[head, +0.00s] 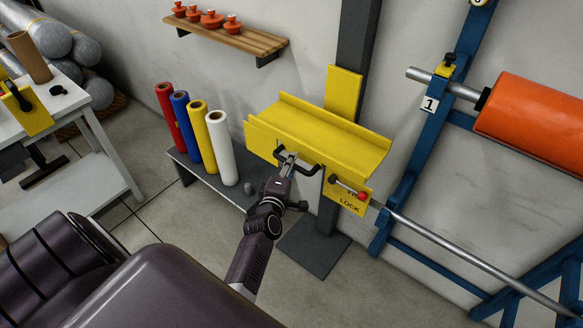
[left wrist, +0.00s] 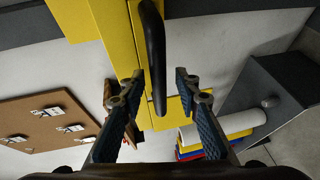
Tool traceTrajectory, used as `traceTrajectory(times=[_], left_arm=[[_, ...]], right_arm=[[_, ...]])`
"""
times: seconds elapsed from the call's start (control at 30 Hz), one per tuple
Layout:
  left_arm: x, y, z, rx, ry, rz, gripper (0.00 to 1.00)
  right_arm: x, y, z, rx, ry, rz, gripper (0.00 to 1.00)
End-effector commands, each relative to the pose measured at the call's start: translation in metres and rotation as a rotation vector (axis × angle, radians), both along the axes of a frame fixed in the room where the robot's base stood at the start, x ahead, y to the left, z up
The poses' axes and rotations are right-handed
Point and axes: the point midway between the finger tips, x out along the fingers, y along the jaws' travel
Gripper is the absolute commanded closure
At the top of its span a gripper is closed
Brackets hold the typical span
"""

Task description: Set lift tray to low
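The yellow lift tray (head: 330,135) is a trough on a dark upright post (head: 357,50). A black handle (head: 308,169) runs along its front; it also shows in the left wrist view (left wrist: 154,45). My left gripper (head: 288,160) is at the handle's left part. In the left wrist view its two fingers (left wrist: 158,85) are apart, with the handle bar between them and gaps on both sides. A yellow plate marked LOCK (head: 349,205), with a red-knobbed lever (head: 361,195), sits below the tray's right end. My right gripper is not in view.
Red, blue, yellow and white rolls (head: 222,148) stand on a low grey bench (head: 215,188) left of the tray. A blue rack (head: 410,180) with an orange roll (head: 530,120) and a long metal bar (head: 450,243) is at right. A wooden shelf (head: 228,35) hangs above.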

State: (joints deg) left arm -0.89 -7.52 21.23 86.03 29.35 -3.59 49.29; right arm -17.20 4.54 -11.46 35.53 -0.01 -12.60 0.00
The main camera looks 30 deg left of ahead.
Motion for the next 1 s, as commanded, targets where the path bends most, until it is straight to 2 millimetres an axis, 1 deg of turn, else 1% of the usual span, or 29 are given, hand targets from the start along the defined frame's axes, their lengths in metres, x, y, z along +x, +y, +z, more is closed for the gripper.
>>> traceTrajectory(times=[0.1,0.33,0.6,0.93,1.0], left_arm=[[0.0034,0.0015,-0.0012,0.001,0.001,0.000,0.70],[0.0035,0.0014,-0.0006,0.002,0.002,0.000,0.71],[0.0034,0.0011,-0.0006,0.002,0.002,0.000,1.00],[0.0029,0.0010,-0.0018,0.001,0.003,-0.001,1.00],[0.0003,0.0011,-0.0056,0.000,0.004,-0.001,1.00]], right_arm=[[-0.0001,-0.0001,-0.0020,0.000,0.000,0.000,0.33],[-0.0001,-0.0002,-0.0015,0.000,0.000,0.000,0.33],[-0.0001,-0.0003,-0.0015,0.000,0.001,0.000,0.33],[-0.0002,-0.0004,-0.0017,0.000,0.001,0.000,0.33],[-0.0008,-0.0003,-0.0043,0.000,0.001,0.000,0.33]])
